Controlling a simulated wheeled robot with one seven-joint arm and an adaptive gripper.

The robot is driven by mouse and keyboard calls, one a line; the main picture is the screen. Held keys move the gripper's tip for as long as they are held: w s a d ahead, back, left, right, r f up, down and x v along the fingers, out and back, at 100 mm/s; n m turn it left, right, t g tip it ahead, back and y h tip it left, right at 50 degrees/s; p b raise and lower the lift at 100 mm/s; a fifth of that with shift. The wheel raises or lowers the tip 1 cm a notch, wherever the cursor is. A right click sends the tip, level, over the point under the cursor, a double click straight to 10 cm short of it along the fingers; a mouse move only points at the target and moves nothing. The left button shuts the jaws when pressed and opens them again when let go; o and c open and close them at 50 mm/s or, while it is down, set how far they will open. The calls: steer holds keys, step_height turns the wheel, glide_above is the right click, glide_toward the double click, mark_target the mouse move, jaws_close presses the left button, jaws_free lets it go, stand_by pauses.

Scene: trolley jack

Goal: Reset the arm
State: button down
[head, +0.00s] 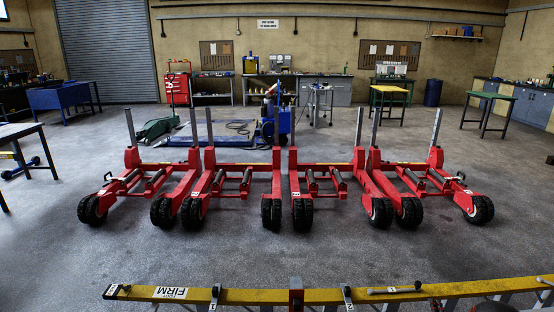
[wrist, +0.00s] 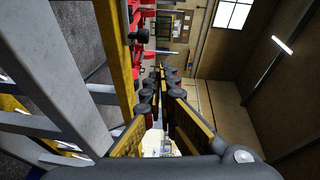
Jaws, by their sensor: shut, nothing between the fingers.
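My gripper (wrist: 161,72) shows in the wrist view, its two dark, jointed fingers with yellowish inner pads running up from the bottom and meeting at the tips. It is shut and holds nothing. The wrist view is turned on its side. A yellow beam (wrist: 114,55) with grey metal bars (wrist: 52,75) lies just left of the fingers, apart from the tips. I cannot make out my gripper in the head view. Several red wheeled trolley jacks (head: 330,181) stand in a row on the floor ahead; part of one red jack (wrist: 140,32) shows beyond the beam.
A yellow beam (head: 250,296) crosses the front of the head view, with a loose metal tool (head: 395,289) on top. Grey floor (head: 150,255) lies clear between beam and jacks. Tables stand left and right; workbenches line the back wall.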

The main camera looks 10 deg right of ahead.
steer(key=w+a+r+n+g+y, duration=0.1)
steer(key=w+a+r+n, duration=0.3)
steer(key=r, duration=0.6)
steer(key=w+a+r+n+g+y, duration=0.1)
steer(key=w+a+r+n, duration=0.1)
steer(key=w+a+r, duration=0.6)
steer(key=s+a+r+n+g+y+p, duration=0.1)
steer(key=s+a+r+n, duration=0.25)
steer(key=a+r, duration=0.45)
steer(key=s+a+r+n+g+p, duration=0.15)
steer(key=s+a+r, duration=0.25)
steer(key=a+r, duration=0.4)
steer(key=s+a+r+n+g+y, duration=0.2)
steer(key=s+a+r+n, duration=0.1)
steer(key=s+a+r, duration=0.5)
steer(key=s+a+n+g+y, duration=0.1)
steer(key=s+a+n, duration=0.1)
steer(key=s+a, duration=0.4)
steer(key=s+a+n+g+y, duration=0.1)
steer(key=s+a+n, duration=0.2)
steer(key=s, duration=1)
steer(key=s+a+n+g, duration=0.1)
steer(key=s+a+n, duration=0.2)
steer(key=s+a, duration=0.6)
steer(key=shift+s+y, duration=0.15)
steer(key=shift+y, duration=0.25)
